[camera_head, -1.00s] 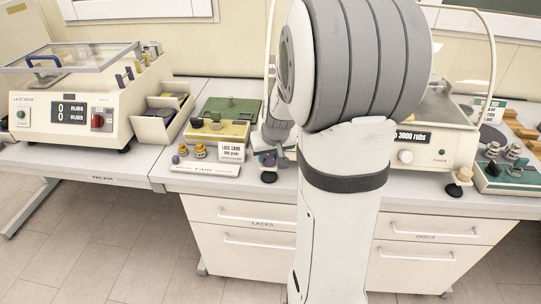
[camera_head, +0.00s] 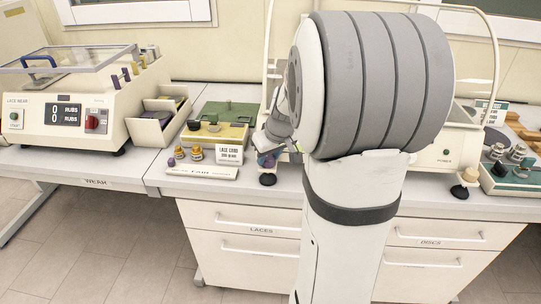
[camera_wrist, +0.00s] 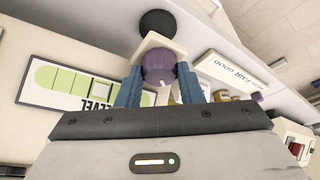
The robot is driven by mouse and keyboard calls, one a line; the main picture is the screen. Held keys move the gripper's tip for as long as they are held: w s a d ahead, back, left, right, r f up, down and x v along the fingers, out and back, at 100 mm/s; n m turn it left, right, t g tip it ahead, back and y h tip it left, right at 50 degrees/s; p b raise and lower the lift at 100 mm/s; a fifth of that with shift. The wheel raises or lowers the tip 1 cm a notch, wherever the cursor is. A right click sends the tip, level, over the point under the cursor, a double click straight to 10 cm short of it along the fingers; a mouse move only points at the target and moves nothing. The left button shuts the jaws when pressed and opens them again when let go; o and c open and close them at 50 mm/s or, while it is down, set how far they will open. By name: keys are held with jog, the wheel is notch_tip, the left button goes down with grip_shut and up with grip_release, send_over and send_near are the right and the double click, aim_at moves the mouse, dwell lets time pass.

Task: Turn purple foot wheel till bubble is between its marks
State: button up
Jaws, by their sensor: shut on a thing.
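The purple foot wheel (camera_wrist: 158,68) sits between the two blue fingers of my gripper (camera_wrist: 160,88) in the wrist view, and the gripper is shut on it. The wheel also shows in the head view (camera_head: 267,160), low at the front of the white machine, above a black foot pad (camera_head: 267,180). The level (camera_wrist: 72,84) is a green vial on a white plate, left of the gripper in the wrist view, its lettering upside down. A pale square outline lies toward the vial's right end. I cannot clearly tell the bubble from its marks. My arm hides the level in the head view.
A lace card (camera_head: 230,153) and small brass weights (camera_head: 196,153) stand left of the wheel, behind a flat "FAIR" sign (camera_head: 201,172). The lace wear machine (camera_head: 65,110) is farther left. A second foot (camera_head: 460,191) stands at the right.

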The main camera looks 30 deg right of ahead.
jog(key=o, duration=1)
jog(key=shift+s, duration=0.1)
jog(key=shift+c, duration=0.2)
jog(key=shift+r, duration=0.1)
jog(key=shift+s+r+p, duration=0.1)
jog(key=shift+r+p, duration=0.35)
jog(key=shift+r, duration=0.15)
jog(key=p+v, duration=0.3)
jog(key=v, duration=0.3)
jog(key=shift+s+r, duration=0.2)
jog(key=shift+s, duration=0.1)
